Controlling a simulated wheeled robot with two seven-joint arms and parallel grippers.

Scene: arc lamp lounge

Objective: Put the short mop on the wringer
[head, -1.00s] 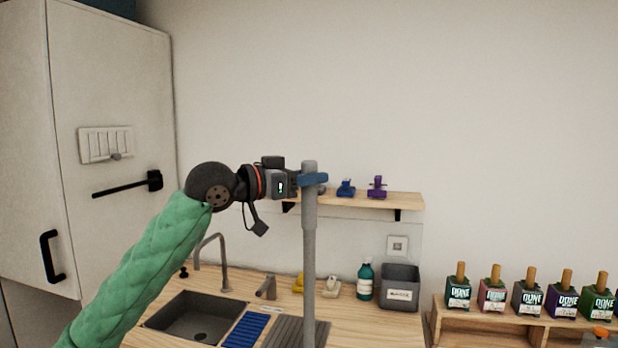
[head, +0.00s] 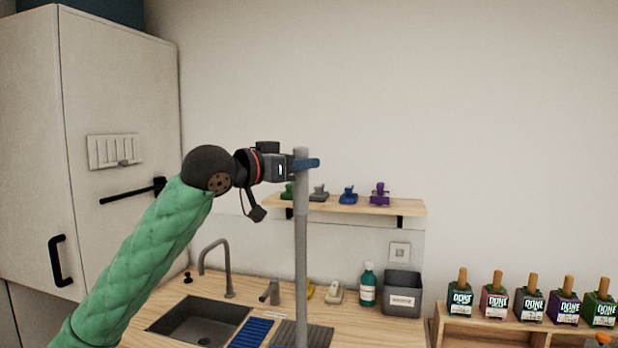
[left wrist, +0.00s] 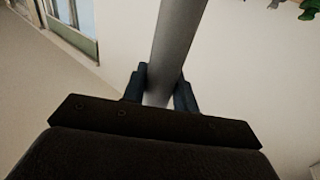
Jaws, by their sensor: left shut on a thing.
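My left gripper (head: 305,165) is shut on the upper part of a grey upright pole, the handle of the short mop (head: 301,240), near its top end. The handle stands close to vertical in the head view and runs down past the lower edge, so the mop head is hidden. In the left wrist view the grey handle (left wrist: 174,50) passes between the two dark blue fingers (left wrist: 160,90). The wringer is not in view. My right gripper is not in view.
Behind the handle is a counter with a sink (head: 200,318), a tap (head: 228,268), a green bottle (head: 367,287) and a grey bin (head: 401,293). A wall shelf (head: 350,205) holds small coloured items. Several labelled bottles stand on a wooden rack (head: 480,325) at right. A tall cabinet (head: 120,120) is at left.

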